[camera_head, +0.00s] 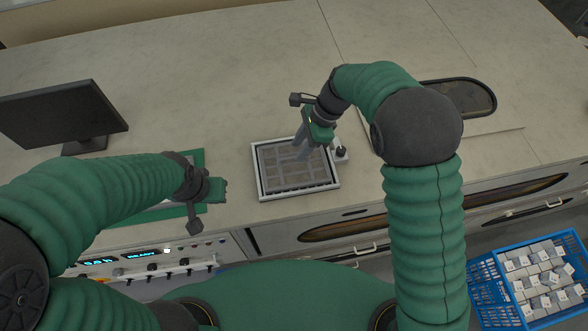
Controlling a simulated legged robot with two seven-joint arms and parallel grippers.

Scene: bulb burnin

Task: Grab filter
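No object is clearly recognizable as the filter. A white-rimmed square tray (262,191) with a grey grid of compartments lies on the counter in the middle; I cannot tell whether this grid is the filter. My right gripper (301,153) points down over the tray's upper middle, its grey fingers low over or touching the grid. I cannot tell whether its fingers are apart or closed on something. My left gripper (222,190) is over a green-edged mat (198,157) to the left, and its fingers are too small to read.
A small white stand with a dark knob (341,153) is at the tray's right edge. A monitor (60,112) stands at left. A dark oval tray (470,97) lies behind my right arm. A blue crate (489,283) of white boxes is lower right. The back counter is clear.

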